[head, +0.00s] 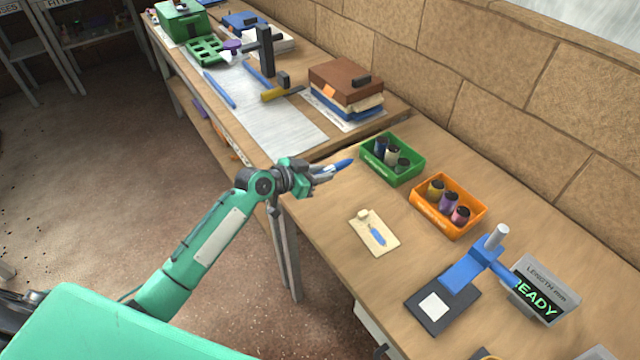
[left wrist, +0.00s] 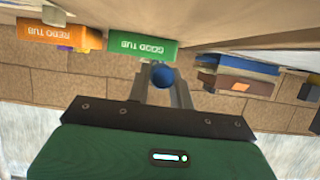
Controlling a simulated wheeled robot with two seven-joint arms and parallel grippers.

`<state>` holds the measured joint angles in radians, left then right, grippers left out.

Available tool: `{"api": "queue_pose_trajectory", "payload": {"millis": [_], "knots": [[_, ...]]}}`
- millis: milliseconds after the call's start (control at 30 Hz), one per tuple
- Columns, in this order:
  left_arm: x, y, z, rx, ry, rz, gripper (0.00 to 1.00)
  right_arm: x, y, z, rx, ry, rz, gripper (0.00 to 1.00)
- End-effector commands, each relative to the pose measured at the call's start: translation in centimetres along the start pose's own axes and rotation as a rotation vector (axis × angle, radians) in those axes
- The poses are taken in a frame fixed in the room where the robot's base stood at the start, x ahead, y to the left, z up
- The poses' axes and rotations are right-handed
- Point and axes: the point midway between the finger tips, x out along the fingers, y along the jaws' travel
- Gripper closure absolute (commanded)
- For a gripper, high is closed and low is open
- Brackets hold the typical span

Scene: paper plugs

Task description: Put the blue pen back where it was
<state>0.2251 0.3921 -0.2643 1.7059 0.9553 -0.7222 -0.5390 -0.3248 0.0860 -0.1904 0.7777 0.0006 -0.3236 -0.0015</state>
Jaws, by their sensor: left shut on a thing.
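My left gripper (head: 318,174) is shut on the blue pen (head: 343,164), which points out to the right past the fingertips. It holds the pen in the air near the left edge of the near table (head: 330,240). In the left wrist view the blue pen (left wrist: 162,76) shows end-on as a round blue tip between the two fingers (left wrist: 162,92). A cream card (head: 367,239) with a blue pen-like shape on it lies on the near table, below and right of the gripper. My right gripper is not in view.
A green tub (head: 405,178) and an orange tub (head: 420,210) hold small cylinders. A blue press-like device (head: 465,270) and a READY display (head: 540,290) stand at right. The far table has blue rods (head: 219,90), a hammer (head: 280,90) and stacked boxes (head: 345,78).

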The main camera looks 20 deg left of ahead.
Motion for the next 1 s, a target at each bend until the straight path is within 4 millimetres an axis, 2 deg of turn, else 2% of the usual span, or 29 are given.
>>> {"api": "queue_pose_trajectory", "payload": {"millis": [300, 767, 800, 867, 1000], "knots": [[1.6, 0.0, 3.8, -0.003, -0.001, 0.000, 1.00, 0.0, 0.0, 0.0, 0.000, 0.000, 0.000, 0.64], [1.8, 0.0, 4.5, 0.000, 0.000, 0.000, 1.00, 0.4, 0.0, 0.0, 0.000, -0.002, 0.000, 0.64], [1.8, 0.0, 4.3, 0.000, 0.000, 0.000, 0.70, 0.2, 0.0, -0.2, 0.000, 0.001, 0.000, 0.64], [1.8, 0.0, 4.3, 0.000, 0.000, 0.000, 0.59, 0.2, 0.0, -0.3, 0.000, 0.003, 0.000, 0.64], [1.7, 0.0, 4.3, 0.000, 0.000, 0.000, 0.56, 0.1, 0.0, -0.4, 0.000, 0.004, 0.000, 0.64]]}}
